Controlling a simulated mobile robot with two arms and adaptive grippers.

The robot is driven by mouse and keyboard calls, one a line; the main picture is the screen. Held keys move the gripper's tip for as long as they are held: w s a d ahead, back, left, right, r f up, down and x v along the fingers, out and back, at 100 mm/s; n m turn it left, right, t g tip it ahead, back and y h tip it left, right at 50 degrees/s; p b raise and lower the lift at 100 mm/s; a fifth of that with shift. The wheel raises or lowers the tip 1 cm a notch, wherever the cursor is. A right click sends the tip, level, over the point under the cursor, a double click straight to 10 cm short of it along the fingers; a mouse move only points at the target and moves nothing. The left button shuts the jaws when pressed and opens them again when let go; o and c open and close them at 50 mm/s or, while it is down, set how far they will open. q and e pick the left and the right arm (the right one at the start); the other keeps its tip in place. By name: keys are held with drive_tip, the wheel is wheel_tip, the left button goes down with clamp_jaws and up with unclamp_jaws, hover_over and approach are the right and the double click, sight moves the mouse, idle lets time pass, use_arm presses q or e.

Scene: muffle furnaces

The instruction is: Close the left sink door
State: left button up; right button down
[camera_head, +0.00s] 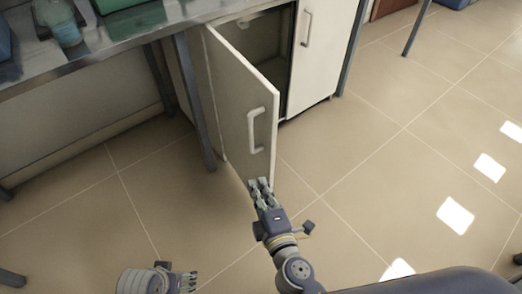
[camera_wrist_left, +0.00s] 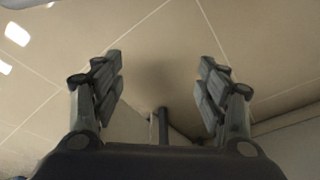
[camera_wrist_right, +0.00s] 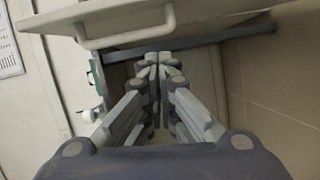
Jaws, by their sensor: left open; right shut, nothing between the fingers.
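The left sink door (camera_head: 232,105) is white and stands swung open from the cabinet, with a white handle (camera_head: 254,130) near its free edge. The dark cabinet inside (camera_head: 262,45) shows behind it. My right gripper (camera_head: 260,183) is shut and empty at the door's lower free corner; I cannot tell if it touches. In the right wrist view the door handle (camera_wrist_right: 125,38) lies beyond the closed fingers (camera_wrist_right: 160,62). My left gripper (camera_head: 190,282) is low over the floor, away from the door. In the left wrist view its fingers (camera_wrist_left: 162,85) are apart with nothing between them.
The right sink door (camera_head: 325,50) is closed, with its own handle (camera_head: 306,28). A metal table leg (camera_head: 197,105) stands close to the open door's left side. The worktop (camera_head: 120,35) holds a bottle (camera_head: 60,22). The tiled floor (camera_head: 400,150) to the right is clear.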

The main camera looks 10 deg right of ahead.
wheel_tip(320, 180, up, 5)
drive_tip(key=n+t, duration=0.1)
drive_tip(key=t, duration=0.1)
use_arm(q)
wheel_tip(320, 180, down, 10)
drive_tip(key=s+p, duration=0.1)
drive_tip(key=p, duration=0.2)
drive_tip(key=shift+s+f, duration=0.15)
drive_tip(key=shift+s, duration=0.25)
use_arm(e)
drive_tip(key=w+d, duration=0.2)
drive_tip(key=w, duration=0.9)
drive_tip(key=shift+w, duration=0.3)
drive_tip(key=shift+d, duration=0.2)
